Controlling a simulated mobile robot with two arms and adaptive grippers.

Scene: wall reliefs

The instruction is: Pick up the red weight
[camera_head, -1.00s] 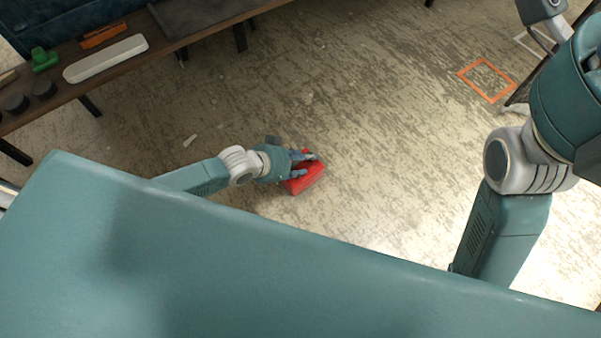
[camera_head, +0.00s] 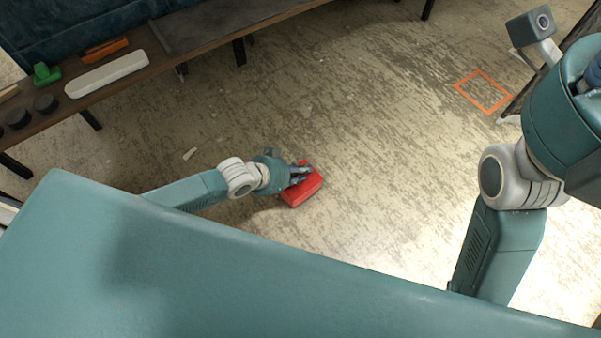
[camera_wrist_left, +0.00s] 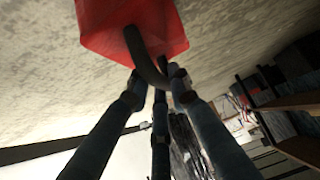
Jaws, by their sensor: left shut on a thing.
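The red weight (camera_head: 303,192) is a red block with a dark curved handle (camera_wrist_left: 146,57), seen clearly in the left wrist view. My left gripper (camera_head: 302,174) is at the weight in the head view, its fingers shut on the handle. In the left wrist view the fingertips (camera_wrist_left: 160,77) meet around the handle, and the red body (camera_wrist_left: 130,25) lies beyond them. Whether the weight touches the floor I cannot tell. My right arm is at the right of the head view; its gripper fingers do not show.
A dark bench (camera_head: 150,60) at the upper left bears a white bar (camera_head: 107,74), a green object (camera_head: 46,74), an orange block (camera_head: 106,46) and dark round pieces (camera_head: 46,104). An orange square outline (camera_head: 483,91) marks the floor at the right.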

